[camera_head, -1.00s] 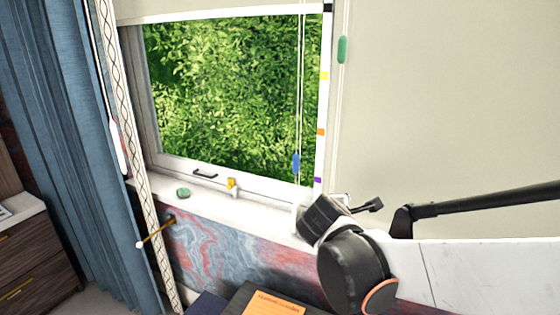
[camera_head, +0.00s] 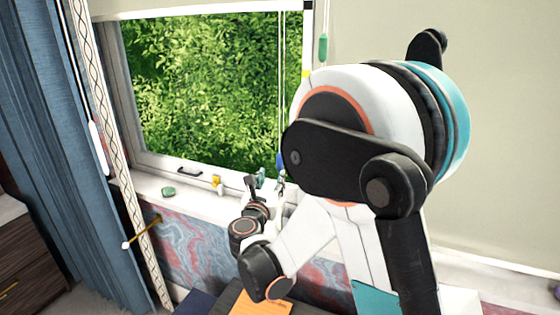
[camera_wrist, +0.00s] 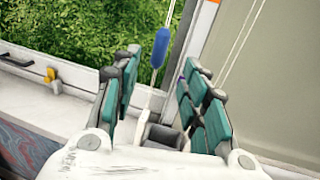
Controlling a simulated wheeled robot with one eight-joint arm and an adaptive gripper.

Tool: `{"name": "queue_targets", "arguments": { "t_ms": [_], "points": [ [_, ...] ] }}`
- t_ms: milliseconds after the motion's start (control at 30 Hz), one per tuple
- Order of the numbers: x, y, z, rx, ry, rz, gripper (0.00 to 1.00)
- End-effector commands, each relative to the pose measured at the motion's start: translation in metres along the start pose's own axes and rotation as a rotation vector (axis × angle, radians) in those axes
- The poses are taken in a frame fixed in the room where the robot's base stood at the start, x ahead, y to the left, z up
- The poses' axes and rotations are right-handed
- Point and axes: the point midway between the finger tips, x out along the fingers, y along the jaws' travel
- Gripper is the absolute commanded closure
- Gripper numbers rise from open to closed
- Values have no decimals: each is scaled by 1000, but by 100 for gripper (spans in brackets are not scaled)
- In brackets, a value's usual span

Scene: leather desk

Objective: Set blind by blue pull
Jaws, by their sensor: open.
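The blue pull (camera_head: 281,162) hangs on a thin cord in front of the right part of the window, partly hidden by my arm in the head view. In the wrist view the blue pull (camera_wrist: 160,48) appears between my open fingertips, towards the top. My gripper (camera_head: 265,181) is at sill height by the window's lower right corner. It is open and empty, with teal finger pads in the wrist view (camera_wrist: 160,78). I cannot tell how far the pull is beyond the tips. The cream blind (camera_head: 160,9) covers only the top of the window.
A marked white strip (camera_head: 306,45) runs down beside the window. A green pull (camera_head: 323,47) hangs right of it, a white pull (camera_head: 97,147) at far left. A green stone (camera_head: 168,191) and yellow piece (camera_head: 216,181) are on the sill (camera_head: 145,187). A window handle (camera_head: 190,171) sticks out.

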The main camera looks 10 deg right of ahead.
Motion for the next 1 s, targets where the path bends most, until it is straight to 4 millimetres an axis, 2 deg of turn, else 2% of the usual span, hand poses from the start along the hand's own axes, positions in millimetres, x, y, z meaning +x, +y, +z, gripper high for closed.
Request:
{"name": "queue_targets", "arguments": {
  "t_ms": [400,600,800,1000],
  "points": [
    [80,-2,-1,4,1,-4,60],
    [110,-2,-1,4,2,-3,60],
    [124,-1,-1,4,2,-2,60],
    [126,-1,0,4,2,-2,60]
  ]
}}
